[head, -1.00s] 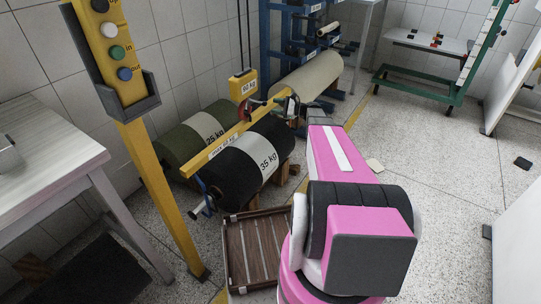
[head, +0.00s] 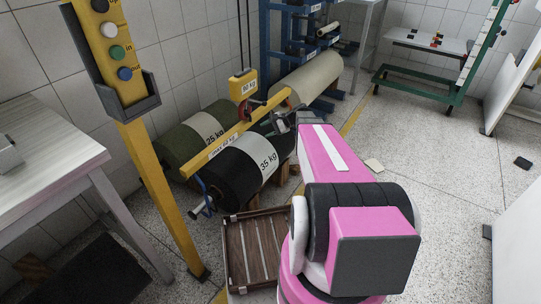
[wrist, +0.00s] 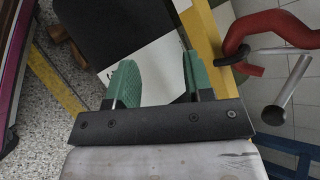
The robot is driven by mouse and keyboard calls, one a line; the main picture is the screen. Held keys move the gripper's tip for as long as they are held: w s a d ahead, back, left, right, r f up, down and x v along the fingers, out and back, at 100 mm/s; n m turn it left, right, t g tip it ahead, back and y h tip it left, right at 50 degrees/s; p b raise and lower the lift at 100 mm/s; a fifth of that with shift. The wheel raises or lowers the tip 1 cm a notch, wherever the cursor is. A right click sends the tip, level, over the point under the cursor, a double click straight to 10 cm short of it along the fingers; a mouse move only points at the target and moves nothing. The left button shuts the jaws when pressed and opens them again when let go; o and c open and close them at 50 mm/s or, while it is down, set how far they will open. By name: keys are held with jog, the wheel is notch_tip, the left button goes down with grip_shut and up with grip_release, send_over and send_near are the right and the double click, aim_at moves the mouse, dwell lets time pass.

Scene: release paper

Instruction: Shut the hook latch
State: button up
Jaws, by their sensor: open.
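The red hook (wrist: 238,38) shows at the upper right of the wrist view, beside the yellow beam (wrist: 205,35). In the head view it is small and partly hidden under the yellow hoist block. A thin grey bar (wrist: 280,50) with a dark end lies across the hook's opening; it looks like the latch, but I cannot tell whether it is fully shut. My gripper (wrist: 158,78) is open, its two green-padded fingers apart with nothing held. It is to the left of the hook in the wrist view, apart from it. In the head view my gripper (head: 282,124) is by the beam's far end.
A black roll marked 35 kg (head: 245,165) and a green roll (head: 190,138) lie under the beam. A yellow hoist block (head: 243,85) hangs above. A metal rod with a round end (wrist: 288,82) sits near the hook.

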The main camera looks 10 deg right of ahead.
jog(key=s+f+n+g+h, duration=0.1)
jog(key=s+n+h, duration=0.3)
jog(key=s, duration=0.3)
jog(key=s+a+f+n+g+h, duration=0.1)
jog(key=s+n+h, duration=0.2)
jog(key=s, duration=0.4)
jog(key=shift+s+a+f+n+g+h, duration=0.2)
jog(key=shift+a+f+n+g+h, duration=0.15)
jog(key=shift+h, duration=0.45)
